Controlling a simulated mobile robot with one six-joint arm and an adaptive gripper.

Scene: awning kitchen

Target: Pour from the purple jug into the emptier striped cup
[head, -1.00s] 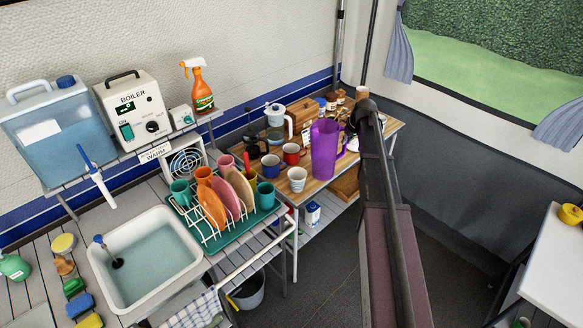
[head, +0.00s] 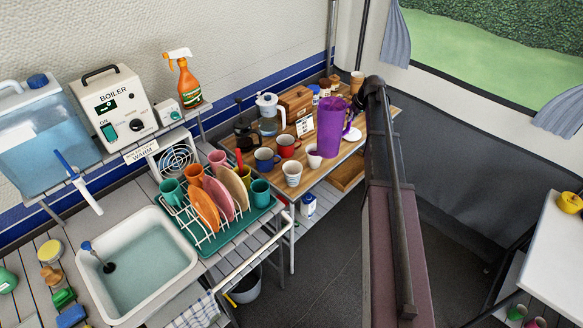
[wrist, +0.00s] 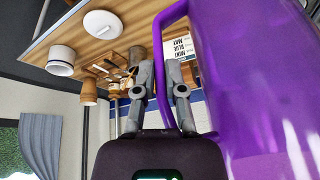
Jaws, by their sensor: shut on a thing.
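The purple jug (head: 333,125) is held above the wooden tabletop, roughly upright. It also fills the right of the wrist view (wrist: 245,75). My gripper (wrist: 164,80) is shut on the jug's handle. In the head view the arm and jug largely hide the gripper. A white cup (head: 292,174) stands near the table's front edge, to the lower left of the jug. A second white cup (head: 314,156) stands just below the jug in the picture, partly hidden by it. A white cup (wrist: 62,60) shows in the wrist view.
A blue mug (head: 266,159), a red mug (head: 288,146), a glass pot (head: 268,115) and a dark press (head: 244,130) stand left of the jug. A white disc (head: 352,134) lies right of it. A dish rack (head: 235,224) is nearer left.

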